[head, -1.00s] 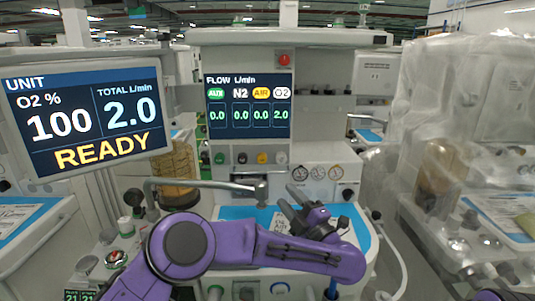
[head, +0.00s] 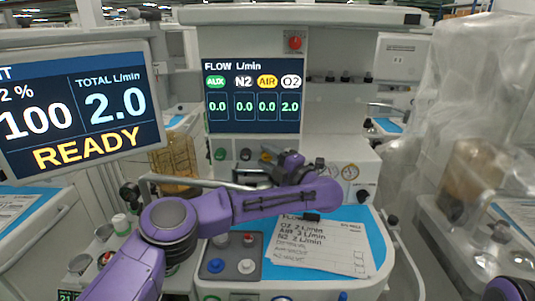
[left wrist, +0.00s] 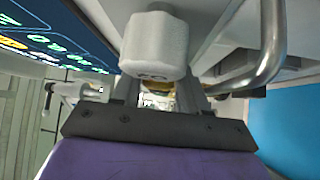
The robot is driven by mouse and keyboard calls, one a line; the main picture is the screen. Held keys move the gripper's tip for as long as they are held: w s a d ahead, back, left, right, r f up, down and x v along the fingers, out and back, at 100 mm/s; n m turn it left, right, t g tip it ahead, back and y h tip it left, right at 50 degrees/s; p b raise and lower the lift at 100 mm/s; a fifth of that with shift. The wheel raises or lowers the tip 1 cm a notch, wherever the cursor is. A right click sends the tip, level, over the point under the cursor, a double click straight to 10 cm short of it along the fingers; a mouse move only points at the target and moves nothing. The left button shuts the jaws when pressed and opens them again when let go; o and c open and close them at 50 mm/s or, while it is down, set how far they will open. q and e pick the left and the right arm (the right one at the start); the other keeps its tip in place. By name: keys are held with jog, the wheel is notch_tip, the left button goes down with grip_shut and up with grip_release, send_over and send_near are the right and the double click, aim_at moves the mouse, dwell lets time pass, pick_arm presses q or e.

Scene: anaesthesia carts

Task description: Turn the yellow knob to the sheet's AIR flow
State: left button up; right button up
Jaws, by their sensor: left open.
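The yellow knob (head: 265,155) is in the knob row below the flow display, partly hidden by my left gripper (head: 276,168). The green knob (head: 220,154) and black knob (head: 245,154) are left of it. In the left wrist view a large white knob (left wrist: 154,46) is close, and a yellow bit (left wrist: 159,87) shows below it between my open fingers. Whether they touch the yellow knob I cannot tell. The sheet (head: 318,247) on the blue worktop reads O2 2, AIR 3, N2 2 L/min. The flow display (head: 252,96) shows AIR 0.0, N2 0.0, O2 2.0.
A grey metal rail (head: 205,183) runs just below the knobs, and its bent tube (left wrist: 272,45) is near my gripper. Gauges sit right of the knobs. A small tray (head: 230,257) with coloured knobs is left of the sheet. The READY monitor (head: 82,106) stands at left.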

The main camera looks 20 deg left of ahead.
pick_arm(q)
jog(key=shift+s+a+r, duration=0.1)
jog(key=shift+a+r, duration=0.05)
jog(key=c, duration=0.7)
